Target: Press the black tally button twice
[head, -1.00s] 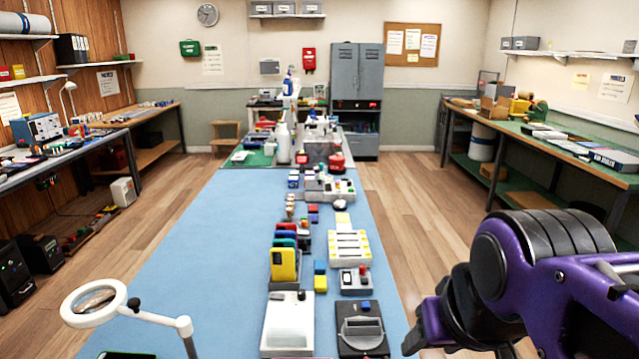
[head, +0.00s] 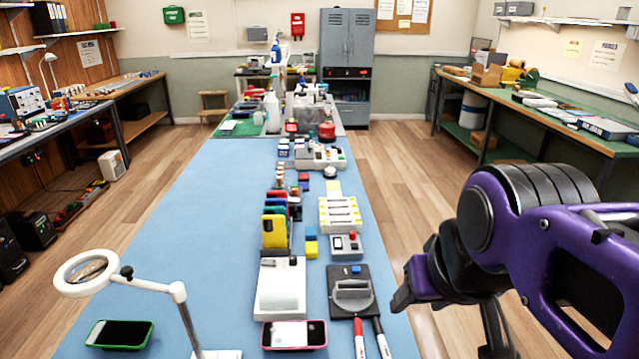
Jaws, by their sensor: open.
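A small grey box (head: 346,246) stands on the blue mat right of the middle in the head view. It carries a red button and a small dark spot that may be the black tally button (head: 338,242); it is too small to be sure. My gripper (head: 445,312) hangs at the lower right, at the end of my purple and black arm. It is open, with nothing seen between its jaws. It is apart from the grey box, to its right and nearer the camera, beside the table's right edge.
A dark device (head: 364,303) with a grey handle lies in front of the box. A magnifier lamp (head: 175,291) stands left. The blue mat (head: 190,240) is largely clear on its left.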

